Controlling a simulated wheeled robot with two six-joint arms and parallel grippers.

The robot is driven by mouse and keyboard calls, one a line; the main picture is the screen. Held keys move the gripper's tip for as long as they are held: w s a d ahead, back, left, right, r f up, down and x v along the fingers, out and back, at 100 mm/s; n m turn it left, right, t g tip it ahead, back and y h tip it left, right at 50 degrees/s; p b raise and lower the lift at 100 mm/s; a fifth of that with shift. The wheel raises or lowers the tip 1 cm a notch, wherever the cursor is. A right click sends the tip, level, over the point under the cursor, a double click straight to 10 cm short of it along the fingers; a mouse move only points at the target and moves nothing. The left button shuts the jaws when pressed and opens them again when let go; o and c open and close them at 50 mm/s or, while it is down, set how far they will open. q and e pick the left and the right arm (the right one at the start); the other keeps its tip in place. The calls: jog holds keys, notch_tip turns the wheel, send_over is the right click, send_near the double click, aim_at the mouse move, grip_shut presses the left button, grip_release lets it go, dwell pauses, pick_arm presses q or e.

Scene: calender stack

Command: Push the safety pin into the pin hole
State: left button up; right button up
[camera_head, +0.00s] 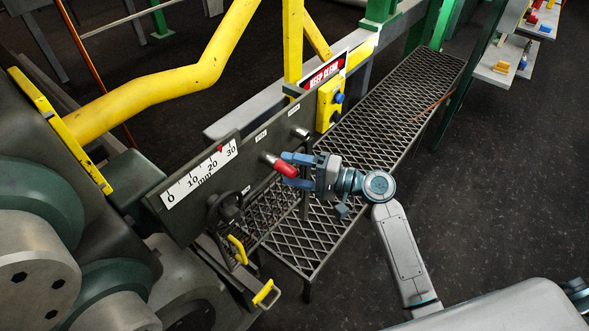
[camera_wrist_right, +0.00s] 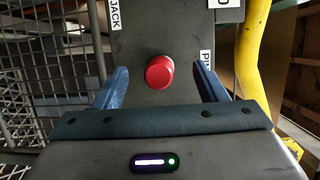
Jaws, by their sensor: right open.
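The safety pin (camera_head: 284,167) has a red cylindrical head and stands out from the dark grey panel. In the right wrist view its round red end (camera_wrist_right: 159,72) faces the camera, midway between my two blue fingers. My right gripper (camera_head: 291,169) is open around the pin's head, with a gap on each side in the wrist view. The pin hole itself is hidden behind the pin's head, and I cannot tell how deep the pin sits. A partly covered label reading "PI..." (camera_wrist_right: 205,63) is to the right of the pin. My left gripper is not in view.
The dark panel (camera_head: 262,140) carries a scale (camera_head: 200,174), a handwheel (camera_head: 225,208) and a silver knob (camera_head: 301,133). A yellow button box (camera_head: 329,104) stands beyond it. A mesh platform (camera_head: 385,115) runs below. Yellow rails and large rollers fill the left.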

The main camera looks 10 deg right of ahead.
dwell(0.4)
jog(key=s+d+b, duration=0.1)
jog(key=s+d, duration=0.3)
jog(key=s, duration=0.1)
jog(key=shift+s+d, duration=0.2)
jog(key=shift+s, duration=0.1)
dwell(0.4)
jog(key=shift+f, duration=0.1)
